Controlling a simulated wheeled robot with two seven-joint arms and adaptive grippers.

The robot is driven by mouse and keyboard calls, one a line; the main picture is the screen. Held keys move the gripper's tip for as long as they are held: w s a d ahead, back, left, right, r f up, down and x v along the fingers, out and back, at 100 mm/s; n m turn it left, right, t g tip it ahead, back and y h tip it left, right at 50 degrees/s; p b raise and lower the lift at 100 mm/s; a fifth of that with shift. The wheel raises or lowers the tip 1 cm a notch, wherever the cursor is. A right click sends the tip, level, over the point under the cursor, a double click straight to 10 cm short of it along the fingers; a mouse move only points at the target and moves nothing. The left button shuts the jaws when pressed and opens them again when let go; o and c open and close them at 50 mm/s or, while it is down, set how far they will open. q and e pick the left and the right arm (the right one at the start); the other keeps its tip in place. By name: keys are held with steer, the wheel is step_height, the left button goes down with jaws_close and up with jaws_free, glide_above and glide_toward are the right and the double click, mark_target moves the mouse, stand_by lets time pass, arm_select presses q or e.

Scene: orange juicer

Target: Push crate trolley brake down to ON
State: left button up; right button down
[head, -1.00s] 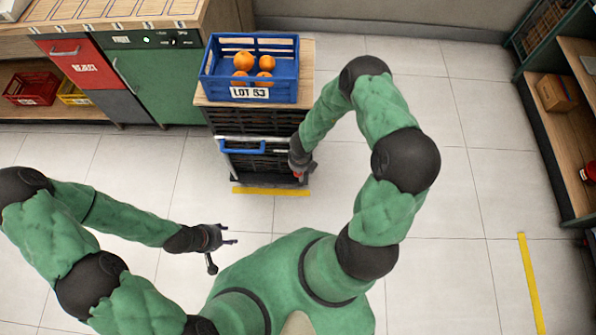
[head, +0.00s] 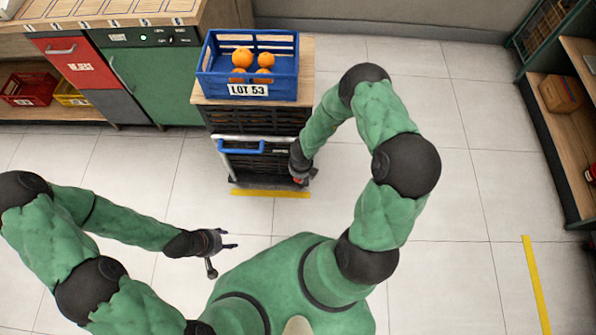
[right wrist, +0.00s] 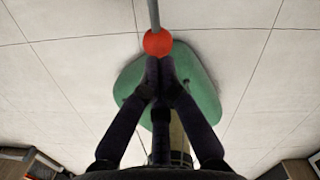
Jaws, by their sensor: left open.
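The crate trolley (head: 262,160) stands ahead, with dark stacked crates and a metal handle with a blue grip (head: 240,148). The brake lever shows in the right wrist view as a grey rod with a red knob (right wrist: 157,42). My right gripper (right wrist: 160,66) has its fingers together, with the tips right at the knob; whether they press on it I cannot tell. In the head view my right gripper (head: 303,179) is low at the trolley's right front corner, partly hidden by its wrist. My left gripper (head: 228,246) is open and empty over the floor, away from the trolley.
A blue crate (head: 250,88) marked LOT 53 holds several oranges above the trolley. A yellow floor strip (head: 270,193) lies at the trolley's front. A green cabinet (head: 155,80) stands to the left and shelving (head: 570,130) to the right. The floor between is clear.

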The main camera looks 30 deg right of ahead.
steer(key=s, duration=0.2)
steer(key=shift+s+a+r, duration=0.1)
steer(key=shift+s+r, duration=0.2)
steer(key=shift+r, duration=0.1)
step_height(320, 180, up, 12)
steer(key=s, duration=0.1)
stand_by(0.5)
steer(key=shift+s, duration=0.1)
stand_by(0.4)
steer(key=s+a+f+n+y+p, duration=0.1)
steer(key=a+n, duration=0.3)
steer(key=n, duration=0.7)
steer(key=s+a+f+n+y, duration=0.1)
steer(key=s+a+n, duration=0.3)
steer(key=n, duration=0.7)
steer(key=s+a+f+n+y+p, duration=0.1)
steer(key=a+n, duration=0.5)
steer(key=n, duration=0.6)
steer(key=shift+s+a+f+g+y+p, duration=0.25)
steer(key=shift+s+f+g+y, duration=0.2)
steer(key=shift+s+f, duration=0.35)
